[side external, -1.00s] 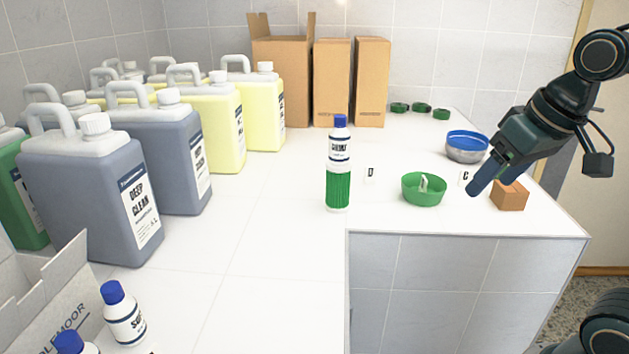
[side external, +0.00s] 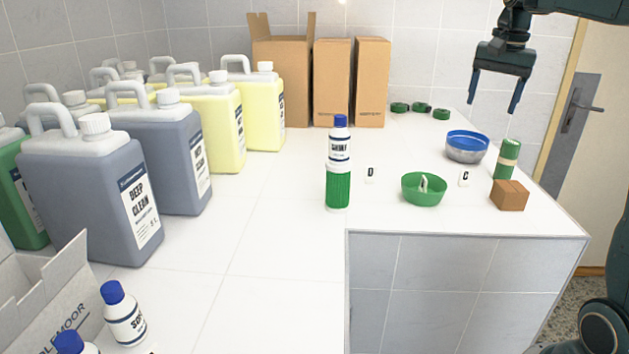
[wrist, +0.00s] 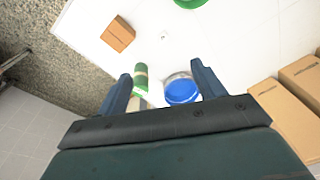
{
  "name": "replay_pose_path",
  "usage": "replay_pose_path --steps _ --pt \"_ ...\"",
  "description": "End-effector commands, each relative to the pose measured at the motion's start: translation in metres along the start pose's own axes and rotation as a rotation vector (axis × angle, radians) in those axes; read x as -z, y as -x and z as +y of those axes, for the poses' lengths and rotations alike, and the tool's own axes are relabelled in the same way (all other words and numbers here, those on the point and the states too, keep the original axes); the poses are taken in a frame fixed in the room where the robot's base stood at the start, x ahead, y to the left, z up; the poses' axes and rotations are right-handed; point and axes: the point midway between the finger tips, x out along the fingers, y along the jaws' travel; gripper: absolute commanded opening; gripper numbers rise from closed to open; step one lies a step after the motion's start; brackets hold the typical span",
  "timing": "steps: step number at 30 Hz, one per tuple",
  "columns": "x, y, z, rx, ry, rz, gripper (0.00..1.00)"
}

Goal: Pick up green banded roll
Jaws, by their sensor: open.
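The green banded roll (side external: 507,160) stands upright near the counter's right edge, just behind a brown block (side external: 510,196). It is green with a pale band around it. My gripper (side external: 494,106) hangs open and empty above and a little left of the roll in the side view, fingers pointing down, clear of it. In the wrist view, the roll (wrist: 141,77) shows between the open fingers (wrist: 161,70), nearer the left one.
A steel bowl with a blue inside (side external: 467,146) sits left of the roll. A green bowl (side external: 424,190) holds something pale. Boxes (side external: 372,80) stand behind.

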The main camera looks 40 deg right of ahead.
Motion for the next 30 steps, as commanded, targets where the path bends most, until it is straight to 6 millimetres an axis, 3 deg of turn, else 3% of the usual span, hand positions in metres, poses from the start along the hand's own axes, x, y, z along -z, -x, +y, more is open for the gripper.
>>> replay_pose_path --steps 1,6,12,18,30 --pt "0.018 -0.005 0.006 -0.013 -0.055 -0.012 0.68" --pt "0.066 -0.02 0.03 -0.048 -0.221 -0.047 0.68" --pt "0.105 -0.036 0.059 -0.079 -0.375 -0.078 0.68" --pt "0.12 -0.043 0.073 -0.092 -0.44 -0.092 0.68" --pt "0.119 -0.052 0.074 -0.094 -0.443 -0.095 0.68"
